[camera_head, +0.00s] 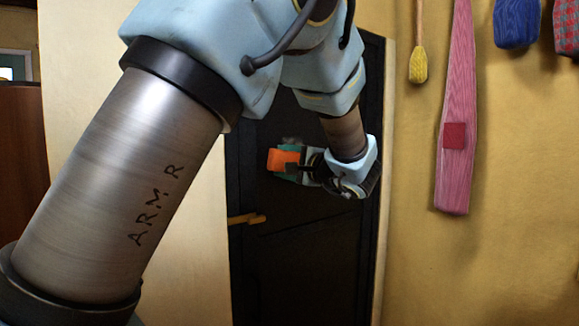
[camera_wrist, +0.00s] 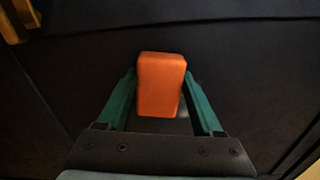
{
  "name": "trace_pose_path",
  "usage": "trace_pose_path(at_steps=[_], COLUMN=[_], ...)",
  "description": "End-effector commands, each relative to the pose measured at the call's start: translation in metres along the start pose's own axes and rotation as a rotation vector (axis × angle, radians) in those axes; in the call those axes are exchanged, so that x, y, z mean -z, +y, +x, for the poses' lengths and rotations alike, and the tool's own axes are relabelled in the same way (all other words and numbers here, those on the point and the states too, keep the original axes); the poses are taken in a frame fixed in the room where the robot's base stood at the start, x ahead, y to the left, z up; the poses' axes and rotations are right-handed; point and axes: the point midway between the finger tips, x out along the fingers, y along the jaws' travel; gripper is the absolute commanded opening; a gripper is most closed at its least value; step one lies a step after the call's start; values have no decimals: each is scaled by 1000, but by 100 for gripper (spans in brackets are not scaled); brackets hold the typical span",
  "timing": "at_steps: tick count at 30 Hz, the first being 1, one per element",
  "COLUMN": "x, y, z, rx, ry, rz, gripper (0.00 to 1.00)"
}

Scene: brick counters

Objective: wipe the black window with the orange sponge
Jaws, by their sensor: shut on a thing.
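The orange sponge (camera_head: 284,160) is held in my gripper (camera_head: 292,169) in front of a tall black panel (camera_head: 300,265), which appears to be the black window, in the head view. In the wrist view the sponge (camera_wrist: 161,84) sits upright between the two green fingers of my gripper (camera_wrist: 160,95), which are shut on it. The dark surface (camera_wrist: 240,50) fills the background there. The sponge is close to the panel; I cannot tell whether it touches. A small pale smudge (camera_head: 291,140) shows on the panel just above the sponge. My arm hides the panel's upper left.
A yellow handle (camera_head: 246,219) juts out at the panel's left edge, below the sponge; it also shows in the wrist view (camera_wrist: 14,20). A pink striped hanging (camera_head: 455,100), a yellow-ended item (camera_head: 418,66) and a blue knitted item (camera_head: 516,24) hang on the wall to the right.

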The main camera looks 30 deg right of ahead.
Motion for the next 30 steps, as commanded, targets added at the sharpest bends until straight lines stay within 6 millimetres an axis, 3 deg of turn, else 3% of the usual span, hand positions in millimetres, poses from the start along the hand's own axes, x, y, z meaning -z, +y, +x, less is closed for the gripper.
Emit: trace_pose_path(at_steps=[9, 30], x=[-24, -26], y=[6, -24], z=[0, 3], rx=[-1, 1], ry=[-3, -3], rz=[0, -1], gripper=[23, 23])
